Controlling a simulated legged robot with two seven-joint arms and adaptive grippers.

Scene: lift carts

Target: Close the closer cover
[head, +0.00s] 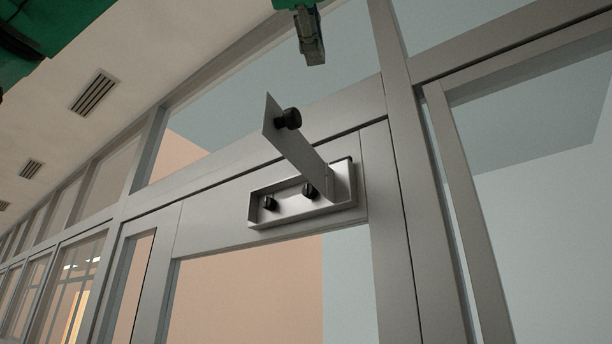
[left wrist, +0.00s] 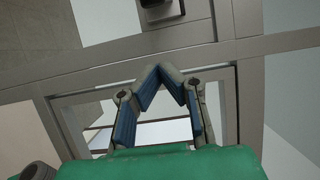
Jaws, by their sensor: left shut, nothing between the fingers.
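The closer cover (head: 292,142) is a flat grey metal plate with a black knob (head: 288,119) near its free end. It stands open, swung out from the right end of the closer box (head: 262,219) on the door's top rail. Two black knobs show inside the open box. My left gripper (head: 315,58) is above the cover and a little to its right, apart from it in the picture. In the left wrist view its fingers (left wrist: 160,70) are shut with nothing between them. My right gripper does not show.
The grey door frame (head: 398,150) and its glass panes surround the box. A row of framed windows (head: 60,255) runs off to the left. Ceiling vents (head: 93,93) are at upper left. The space left of the cover looks clear.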

